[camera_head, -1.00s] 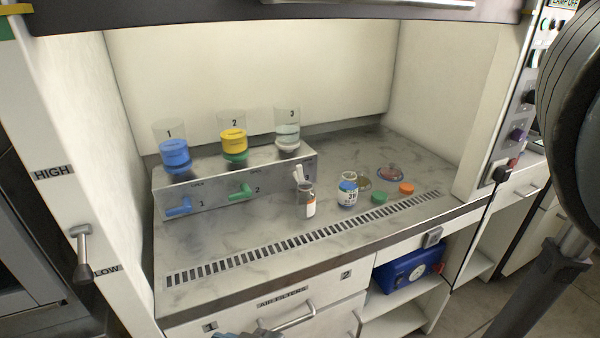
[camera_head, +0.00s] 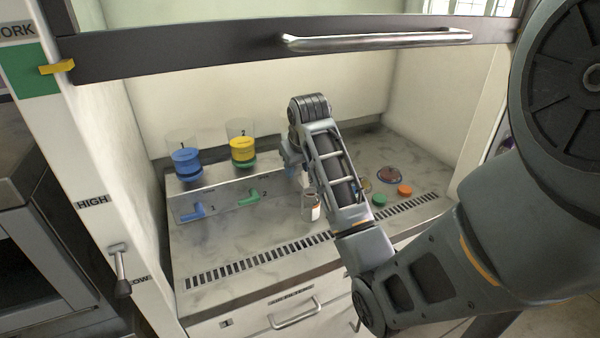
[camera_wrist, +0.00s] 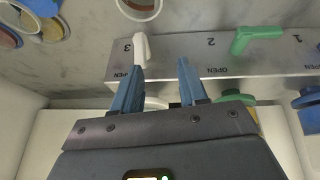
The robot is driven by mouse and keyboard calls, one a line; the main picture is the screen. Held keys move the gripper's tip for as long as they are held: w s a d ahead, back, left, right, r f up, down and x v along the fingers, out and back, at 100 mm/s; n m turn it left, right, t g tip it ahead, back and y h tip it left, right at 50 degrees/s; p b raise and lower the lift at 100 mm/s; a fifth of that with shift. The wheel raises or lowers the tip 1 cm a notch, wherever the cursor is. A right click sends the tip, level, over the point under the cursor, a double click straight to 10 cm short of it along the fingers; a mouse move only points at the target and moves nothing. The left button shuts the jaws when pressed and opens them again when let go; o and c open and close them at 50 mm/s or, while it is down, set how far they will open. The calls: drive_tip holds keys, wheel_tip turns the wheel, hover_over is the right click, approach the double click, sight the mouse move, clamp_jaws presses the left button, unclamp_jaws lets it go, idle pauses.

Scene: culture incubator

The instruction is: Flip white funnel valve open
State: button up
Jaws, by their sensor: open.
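The white valve (camera_wrist: 141,48) of funnel 3 shows in the wrist view, on the front of the metal manifold (camera_wrist: 185,55), beside the number 3 and near an OPEN mark. My gripper (camera_wrist: 161,66) is open with two blue fingers. The tip of its left finger in the picture is close to the white valve's base; I cannot tell if they touch. The other finger is to the right of the valve, over the panel. In the head view my arm hides the white valve and funnel 3.
The green valve (camera_head: 249,196) and blue valve (camera_head: 193,211) sit left of my arm, below the yellow (camera_head: 243,150) and blue (camera_head: 186,162) funnels. A bottle (camera_head: 311,208) stands close to my arm.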

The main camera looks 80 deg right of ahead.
sight(304, 177)
drive_tip(key=shift+s+d+r, duration=0.3)
drive_tip(key=shift+s+d, duration=0.3)
drive_tip(key=shift+s, duration=0.15)
drive_tip(key=shift+g, duration=0.3)
drive_tip(key=x, duration=0.7)
drive_tip(key=shift+s+d+f+p, duration=0.1)
drive_tip(key=shift+d+f+p, duration=0.2)
drive_tip(key=shift+f+p, duration=0.1)
clamp_jaws()
